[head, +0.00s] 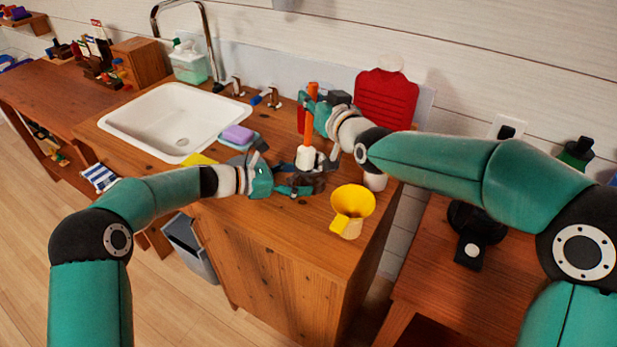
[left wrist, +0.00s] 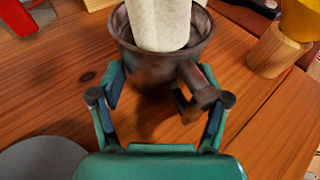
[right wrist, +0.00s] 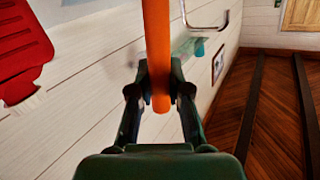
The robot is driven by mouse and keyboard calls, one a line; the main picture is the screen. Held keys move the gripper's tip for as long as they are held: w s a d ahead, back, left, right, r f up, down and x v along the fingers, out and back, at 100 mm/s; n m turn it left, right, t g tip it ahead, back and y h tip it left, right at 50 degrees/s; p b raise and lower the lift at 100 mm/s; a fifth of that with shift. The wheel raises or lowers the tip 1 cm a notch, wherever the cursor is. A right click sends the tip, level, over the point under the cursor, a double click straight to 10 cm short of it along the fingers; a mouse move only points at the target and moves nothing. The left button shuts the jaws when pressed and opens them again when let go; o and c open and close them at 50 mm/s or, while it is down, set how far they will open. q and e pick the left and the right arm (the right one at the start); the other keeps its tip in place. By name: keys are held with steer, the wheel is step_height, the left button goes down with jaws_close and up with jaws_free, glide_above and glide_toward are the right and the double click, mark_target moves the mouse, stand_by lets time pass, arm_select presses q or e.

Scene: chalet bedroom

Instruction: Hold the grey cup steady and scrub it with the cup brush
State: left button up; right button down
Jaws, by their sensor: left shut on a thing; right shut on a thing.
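The grey cup (head: 319,185) stands on the wooden counter, dark and stained. In the left wrist view the cup (left wrist: 150,72) is upright with its handle on the right. My left gripper (head: 287,186) is shut on the cup, its fingers (left wrist: 160,92) on either side of the body. The cup brush (head: 309,130) has an orange handle and a thick white head (left wrist: 160,25), whose lower end is inside the cup's mouth. My right gripper (head: 311,112) is shut on the handle, which also shows in the right wrist view (right wrist: 157,45) between the fingers (right wrist: 160,90). The cup's inside is mostly hidden.
A yellow funnel-shaped thing (head: 353,203) on a wooden base stands right of the cup, near the counter's edge. The white sink (head: 150,145), a purple sponge (head: 237,134) and a soap bottle (head: 189,66) are to the left. A red ribbed thing (head: 386,98) is behind.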

steer(key=shift+f, duration=1.4)
steer(key=shift+r, duration=0.8)
stand_by(0.8)
steer(key=shift+r, duration=0.1)
stand_by(1.6)
steer(key=shift+r, duration=0.55)
steer(key=shift+f, duration=1.45)
steer(key=shift+r, duration=0.85)
stand_by(0.5)
